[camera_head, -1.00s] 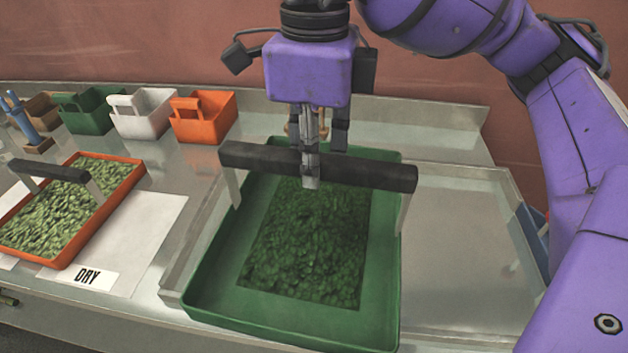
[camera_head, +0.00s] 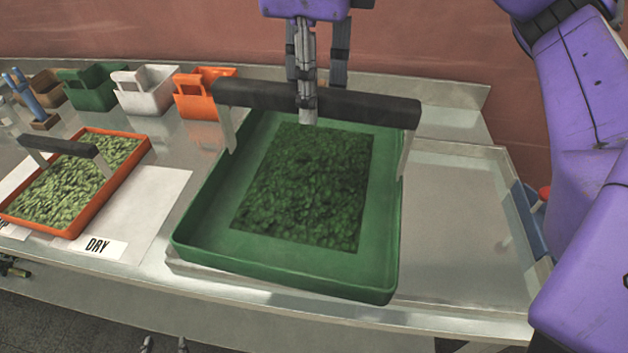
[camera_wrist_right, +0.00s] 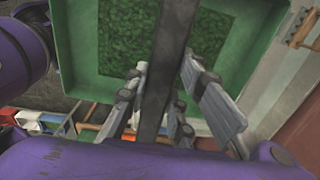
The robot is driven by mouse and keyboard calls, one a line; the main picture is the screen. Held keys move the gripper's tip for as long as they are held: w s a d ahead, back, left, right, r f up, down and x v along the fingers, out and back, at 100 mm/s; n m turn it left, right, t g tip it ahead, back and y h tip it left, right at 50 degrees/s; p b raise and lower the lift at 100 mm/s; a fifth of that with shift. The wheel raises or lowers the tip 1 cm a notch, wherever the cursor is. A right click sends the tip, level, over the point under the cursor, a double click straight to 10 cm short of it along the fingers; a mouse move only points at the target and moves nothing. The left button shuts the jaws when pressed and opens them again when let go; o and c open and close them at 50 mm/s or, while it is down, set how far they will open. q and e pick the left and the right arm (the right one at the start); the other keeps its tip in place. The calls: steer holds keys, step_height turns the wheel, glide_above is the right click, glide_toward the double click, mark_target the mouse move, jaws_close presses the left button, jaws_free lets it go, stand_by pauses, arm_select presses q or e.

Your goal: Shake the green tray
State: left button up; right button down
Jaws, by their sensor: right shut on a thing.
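The green tray (camera_head: 285,262) holds a bed of dark green leaves (camera_head: 305,185) and has a black handle bar across it on two metal brackets. My right gripper (camera_head: 306,108) is shut on the black handle (camera_head: 350,103) near its middle. The tray appears raised above the metal basin (camera_head: 450,230), with its front edge hanging over the basin's near rim. In the right wrist view the fingers (camera_wrist_right: 160,100) lie on both sides of the handle bar, with the green tray (camera_wrist_right: 75,50) below. My left gripper is not clearly seen.
An orange tray (camera_head: 85,222) of lighter leaves sits at left beside a "DRY" label (camera_head: 98,246). Green (camera_head: 88,88), white (camera_head: 140,92) and orange (camera_head: 196,100) caddies stand at the back left. The basin's right part is bare.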

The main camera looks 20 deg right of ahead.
steer(key=shift+r, duration=0.6)
steer(key=a, duration=0.5)
steer(key=shift+d, duration=2.55)
steer(key=shift+a, duration=0.1)
